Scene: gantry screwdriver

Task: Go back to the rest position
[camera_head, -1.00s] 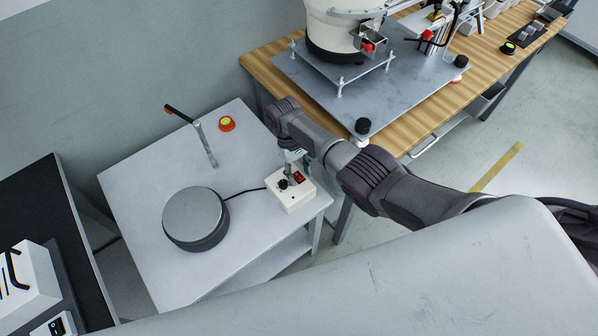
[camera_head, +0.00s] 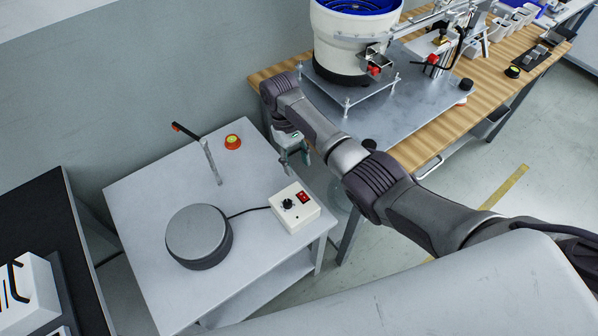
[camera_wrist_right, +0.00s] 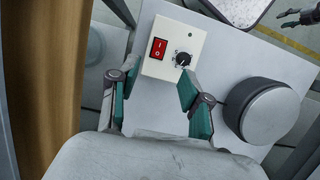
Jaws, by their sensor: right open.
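My right gripper (camera_head: 293,150) hangs in the air beyond the white control box (camera_head: 294,207), near the gap between the small grey table (camera_head: 150,190) and the wooden bench. In the right wrist view my right gripper (camera_wrist_right: 157,78) is open and empty, its green-padded fingers well apart. The control box (camera_wrist_right: 172,48), with a red switch and black knob, shows beyond the fingertips; I see no contact. A small dark gripper, apparently my left one (camera_wrist_right: 298,18), shows at the top right of the wrist view, too small to read its jaws. It is not in the head view.
A round grey turntable (camera_head: 198,236) is cabled to the box. The wooden bench (camera_head: 425,140) carries a white bowl feeder (camera_head: 345,45) on a metal plate, close to my right arm.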

